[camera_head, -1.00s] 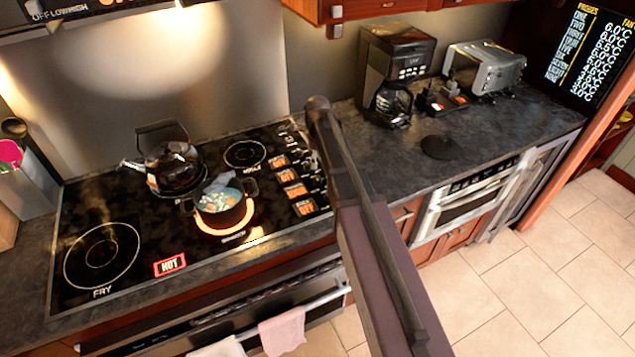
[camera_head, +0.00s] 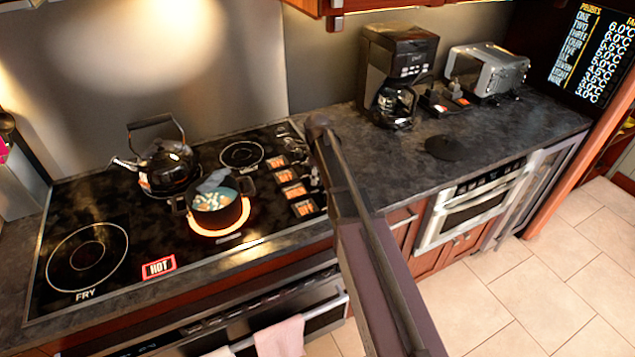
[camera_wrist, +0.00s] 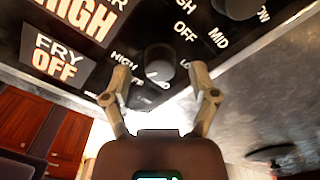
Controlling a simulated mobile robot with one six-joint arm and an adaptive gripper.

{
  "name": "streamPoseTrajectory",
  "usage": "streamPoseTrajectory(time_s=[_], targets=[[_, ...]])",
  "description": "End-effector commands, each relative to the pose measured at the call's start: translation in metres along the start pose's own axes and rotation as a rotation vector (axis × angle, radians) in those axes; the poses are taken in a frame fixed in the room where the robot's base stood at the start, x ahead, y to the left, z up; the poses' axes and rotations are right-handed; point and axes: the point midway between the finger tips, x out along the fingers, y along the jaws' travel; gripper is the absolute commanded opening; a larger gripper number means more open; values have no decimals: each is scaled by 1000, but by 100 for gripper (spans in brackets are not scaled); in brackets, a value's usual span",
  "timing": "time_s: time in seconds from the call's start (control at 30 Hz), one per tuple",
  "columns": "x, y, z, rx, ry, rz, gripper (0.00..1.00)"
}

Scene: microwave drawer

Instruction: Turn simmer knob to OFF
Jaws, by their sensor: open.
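In the wrist view, a dark round knob (camera_wrist: 159,66) with a pale front edge stands on the black control panel, between the fingertips of my gripper (camera_wrist: 160,84). The fingers are open, one to each side of it, with gaps visible. A second knob (camera_wrist: 238,7) is at the top edge, near the words OFF, MID and LOW. Lit displays read FRY OFF (camera_wrist: 58,59) and HIGH (camera_wrist: 82,18); the name above HIGH is cut off. I cannot tell which knob is the simmer one. In the head view, my arm hides the gripper and most of the knob area.
In the head view, a pot (camera_head: 217,207) sits on a glowing burner beside a kettle (camera_head: 165,165). A HOT sign (camera_head: 159,268) is lit on the cooktop (camera_head: 135,290). A coffee maker (camera_head: 398,65) and a toaster (camera_head: 488,70) stand on the counter to the right.

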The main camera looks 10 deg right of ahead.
Motion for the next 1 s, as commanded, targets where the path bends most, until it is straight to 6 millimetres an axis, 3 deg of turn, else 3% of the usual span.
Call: streamPoseTrajectory(time_s=[0.2,0.57,0.63,0.83,0.87,1.0], targets=[[10,0,0,0,0,0,76],[10,0,0,0,0,0,76],[10,0,0,0,0,0,64],[10,0,0,0,0,0,4],[10,0,0,0,0,0,0],[10,0,0,-1,0,0,0]])
